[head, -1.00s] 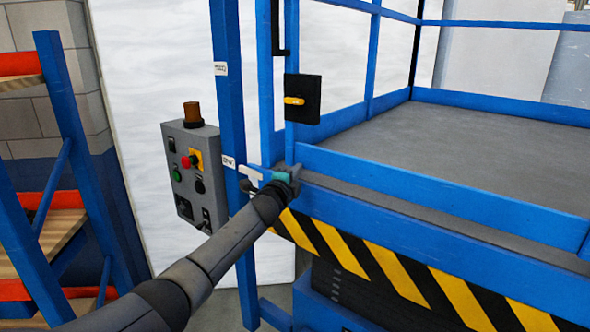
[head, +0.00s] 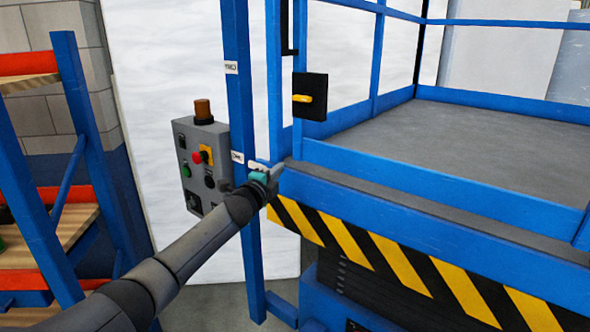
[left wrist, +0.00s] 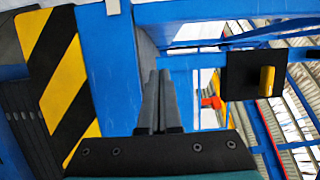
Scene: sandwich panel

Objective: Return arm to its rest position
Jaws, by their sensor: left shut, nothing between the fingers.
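My left arm comes in from the lower left of the head view and reaches toward the blue post. My left gripper (head: 258,167) is at its end, in front of the post and just right of the grey control box (head: 203,165). In the left wrist view its two dark fingers (left wrist: 158,100) lie together with nothing between them. The control box has a red knob on a yellow plate, a green button and an orange beacon on top. I cannot tell whether the gripper touches the post. My right gripper is not in view.
The blue lift platform (head: 480,140) with rails and a striped edge (head: 380,255) fills the right side. A black box with a yellow handle (head: 310,97) hangs on its rail. A blue and orange rack (head: 75,130) stands at the left.

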